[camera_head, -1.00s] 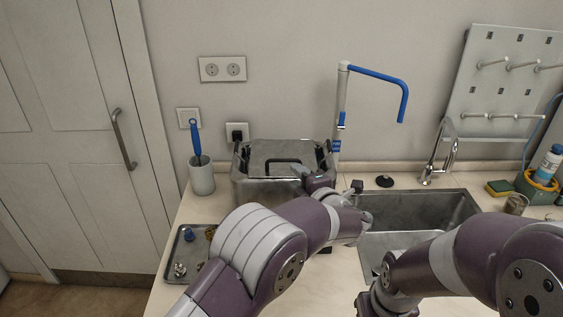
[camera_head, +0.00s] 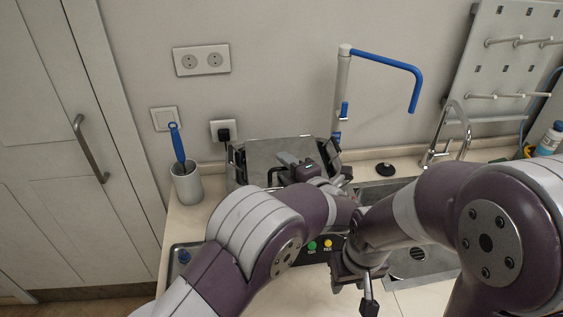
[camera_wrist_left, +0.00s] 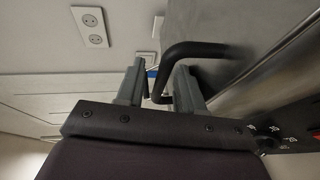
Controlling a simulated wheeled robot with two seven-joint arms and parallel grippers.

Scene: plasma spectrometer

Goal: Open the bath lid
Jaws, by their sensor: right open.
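The grey metal bath (camera_head: 238,165) stands against the back wall, with its flat steel lid (camera_head: 262,155) on top. In the left wrist view the lid (camera_wrist_left: 280,30) is at the right, with its bent black handle (camera_wrist_left: 195,50). My left gripper (camera_head: 290,164) is over the lid at the handle. In the wrist view, the handle's near end lies between the two grey fingertips (camera_wrist_left: 160,80); whether they press on it is unclear. My right gripper (camera_head: 360,285) is open and empty, in front of the sink.
A cup with a blue-handled brush (camera_head: 187,185) stands left of the bath. A blue-tipped pipe (camera_head: 342,100) rises behind it. The sink (camera_head: 410,262) and tap (camera_head: 450,130) are right. A tray (camera_head: 180,258) lies front left. The bath's front panel has coloured buttons (camera_head: 312,245).

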